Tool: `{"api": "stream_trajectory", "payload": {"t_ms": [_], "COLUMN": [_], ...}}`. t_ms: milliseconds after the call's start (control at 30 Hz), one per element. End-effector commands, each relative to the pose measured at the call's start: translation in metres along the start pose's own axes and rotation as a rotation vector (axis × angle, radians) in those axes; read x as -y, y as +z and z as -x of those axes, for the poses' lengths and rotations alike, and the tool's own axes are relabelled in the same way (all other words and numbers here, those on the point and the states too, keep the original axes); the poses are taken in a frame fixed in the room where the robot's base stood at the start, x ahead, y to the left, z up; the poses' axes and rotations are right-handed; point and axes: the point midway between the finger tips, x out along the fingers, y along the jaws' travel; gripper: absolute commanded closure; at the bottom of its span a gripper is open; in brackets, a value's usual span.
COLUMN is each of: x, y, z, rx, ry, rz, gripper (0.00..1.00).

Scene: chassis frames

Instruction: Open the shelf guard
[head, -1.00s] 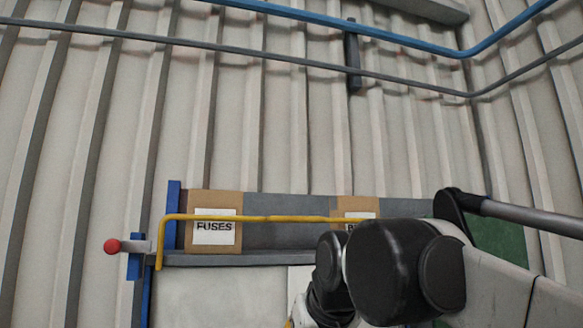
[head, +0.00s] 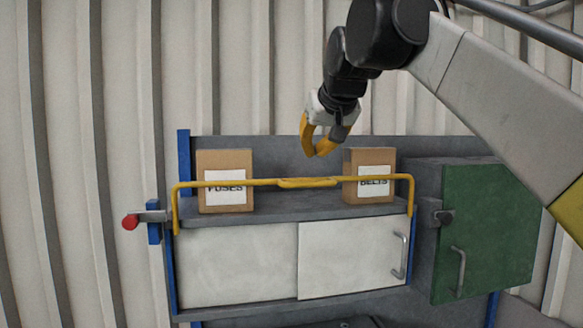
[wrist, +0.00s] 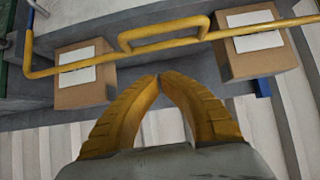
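The shelf guard is a yellow bar (head: 250,183) across the front of the upper shelf, bent down at both ends, with a small handle loop (head: 307,183) at its middle. The bar also crosses the top of the wrist view, with its loop (wrist: 165,37) there. A red-knobbed lever (head: 131,222) sits by the blue post at the guard's left end. My gripper (head: 318,155) is above the handle loop and apart from it. In the wrist view its yellow fingertips (wrist: 160,78) meet with nothing between them, pointing toward the loop.
Behind the bar stand a FUSES box (head: 225,165) at left and a BELTS box (head: 370,160) at right, with a gap between. Below are white sliding doors (head: 240,265). A green door (head: 485,235) with a handle stands at right. A corrugated wall is behind.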

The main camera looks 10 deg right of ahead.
Motion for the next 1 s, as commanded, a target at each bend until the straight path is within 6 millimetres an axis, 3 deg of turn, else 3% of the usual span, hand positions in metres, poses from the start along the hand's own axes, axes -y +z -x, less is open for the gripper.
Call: {"api": "stream_trajectory", "payload": {"t_ms": [200, 500, 1000], "x": [0.000, 0.000, 0.000], "y": [-0.002, 0.032, 0.038], "z": [-0.046, -0.035, -0.033], "rx": [0.000, 0.000, -0.002], "ry": [0.000, 0.000, 0.000], "rz": [0.000, 0.000, 0.000], "gripper": [1.00, 1.00, 1.00]}}
